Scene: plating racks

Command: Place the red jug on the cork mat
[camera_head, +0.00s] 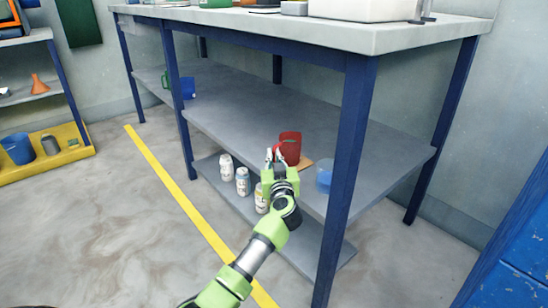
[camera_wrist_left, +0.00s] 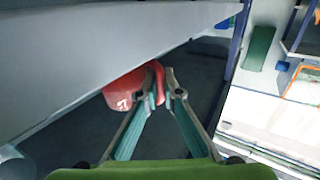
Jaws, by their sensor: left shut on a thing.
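The red jug (camera_head: 290,146) is upright over the middle shelf of the blue-legged bench, and it also shows in the left wrist view (camera_wrist_left: 120,92). My left gripper (camera_head: 274,155) is shut on the jug's handle, seen between the fingertips in the wrist view (camera_wrist_left: 158,82). The cork mat (camera_head: 304,164) shows as a tan edge on that shelf, below and right of the jug. The jug and gripper hide the rest of it. I cannot tell whether the jug touches the mat. My right gripper is out of view.
A translucent blue cup (camera_head: 324,180) stands right of the mat, near a bench leg (camera_head: 350,140). Several pale cans (camera_head: 242,181) stand on the lower shelf. Blue and green containers (camera_head: 187,88) are at the shelf's far left. The top shelf edge (camera_head: 270,42) overhangs the jug.

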